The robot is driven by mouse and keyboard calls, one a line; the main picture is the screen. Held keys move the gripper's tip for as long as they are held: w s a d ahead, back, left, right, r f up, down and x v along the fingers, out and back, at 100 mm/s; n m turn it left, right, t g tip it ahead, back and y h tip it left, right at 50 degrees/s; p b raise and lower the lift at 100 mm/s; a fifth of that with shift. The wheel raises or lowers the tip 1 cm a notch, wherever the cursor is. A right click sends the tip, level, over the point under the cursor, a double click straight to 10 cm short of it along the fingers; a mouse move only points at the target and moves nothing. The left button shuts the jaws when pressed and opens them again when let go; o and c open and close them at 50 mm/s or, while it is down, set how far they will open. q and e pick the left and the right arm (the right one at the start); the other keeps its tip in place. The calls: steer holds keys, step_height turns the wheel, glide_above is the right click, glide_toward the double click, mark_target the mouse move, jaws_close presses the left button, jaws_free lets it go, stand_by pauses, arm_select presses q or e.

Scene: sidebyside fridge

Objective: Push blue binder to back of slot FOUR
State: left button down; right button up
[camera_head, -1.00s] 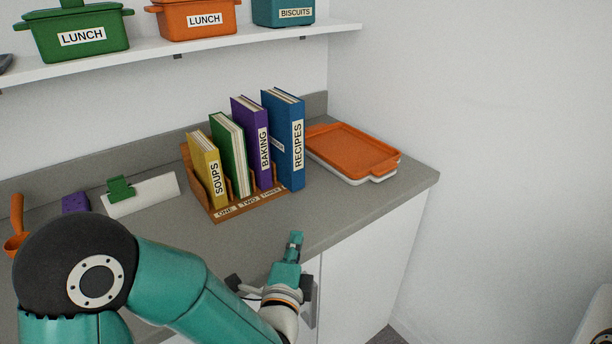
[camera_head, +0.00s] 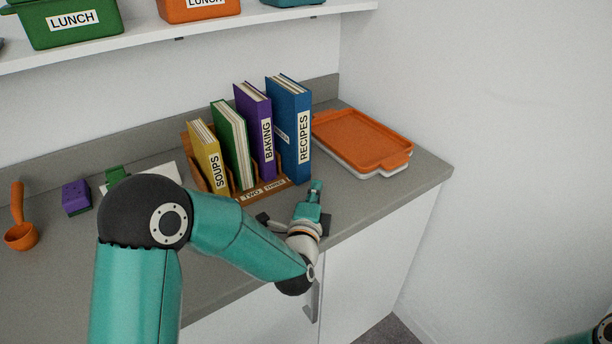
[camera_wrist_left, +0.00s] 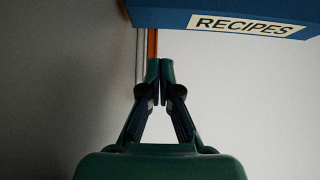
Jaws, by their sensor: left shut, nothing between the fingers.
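The blue binder (camera_head: 290,125), labelled RECIPES, stands upright at the right end of the wooden rack (camera_head: 240,194). Its spine faces the front and sticks out farther than the purple binder's. The rack's front labels read TWO and THREE; the label under the blue binder is hidden. My left gripper (camera_head: 316,187) is shut and empty, low over the counter just in front of the blue binder's spine. In the left wrist view the shut fingertips (camera_wrist_left: 160,68) point toward the blue binder (camera_wrist_left: 170,14), with a small gap apparent. My right gripper is not in view.
Yellow (camera_head: 207,157), green (camera_head: 231,142) and purple (camera_head: 257,128) binders stand left of the blue one. An orange tray (camera_head: 362,140) lies to its right. The counter's front right (camera_head: 385,190) is clear.

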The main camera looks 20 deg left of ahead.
mark_target(293, 172)
arm_select(q)
steer(key=shift+w+a+p, duration=0.4)
steer(key=shift+w+a, duration=1.05)
steer(key=shift+a, duration=0.2)
steer(key=w+a+b, duration=0.1)
steer(key=a, duration=0.1)
steer(key=w+a+b, duration=0.2)
steer(key=shift+f, duration=0.15)
steer(key=shift+w+a, duration=0.1)
steer(key=shift+w, duration=0.05)
